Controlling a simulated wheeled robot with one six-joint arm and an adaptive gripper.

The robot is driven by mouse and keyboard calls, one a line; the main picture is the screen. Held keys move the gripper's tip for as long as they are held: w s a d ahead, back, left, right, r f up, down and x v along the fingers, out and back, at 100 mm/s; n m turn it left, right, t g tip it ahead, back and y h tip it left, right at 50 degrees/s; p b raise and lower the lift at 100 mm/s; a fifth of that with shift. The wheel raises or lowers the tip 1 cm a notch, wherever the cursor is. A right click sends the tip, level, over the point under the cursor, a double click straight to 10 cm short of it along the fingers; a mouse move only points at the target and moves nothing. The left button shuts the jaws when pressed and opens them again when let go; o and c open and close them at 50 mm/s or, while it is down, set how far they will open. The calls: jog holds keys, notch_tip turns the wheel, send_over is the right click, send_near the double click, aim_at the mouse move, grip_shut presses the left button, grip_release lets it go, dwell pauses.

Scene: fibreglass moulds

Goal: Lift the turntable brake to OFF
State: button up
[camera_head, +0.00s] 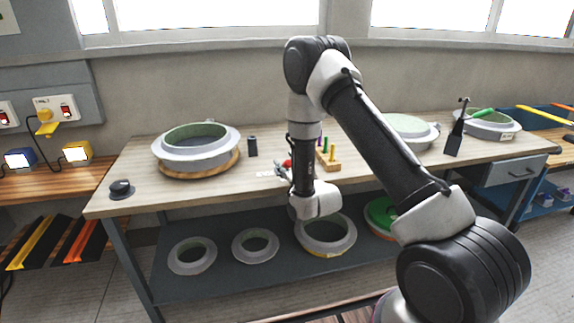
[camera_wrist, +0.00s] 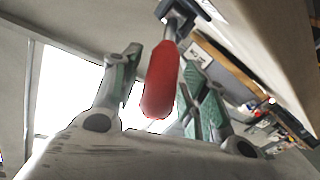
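The brake lever's red handle (camera_wrist: 161,80) hangs from a dark metal bracket (camera_wrist: 183,14) in the wrist view. My gripper (camera_wrist: 166,76) is open, with one green-padded finger on each side of the handle. There is a clear gap to the left finger; the right finger is close to the handle, and I cannot tell if it touches. In the head view a small red part (camera_head: 287,162) shows at the bench beside my forearm.
A white label (camera_wrist: 198,55) is on the bench edge near the bracket. On the bench (camera_head: 215,190) stand a large ring mould (camera_head: 197,157), a dark cylinder (camera_head: 252,146) and a wooden peg block (camera_head: 329,163). Several ring moulds lie on the lower shelf (camera_head: 215,286).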

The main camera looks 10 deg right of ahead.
grip_shut()
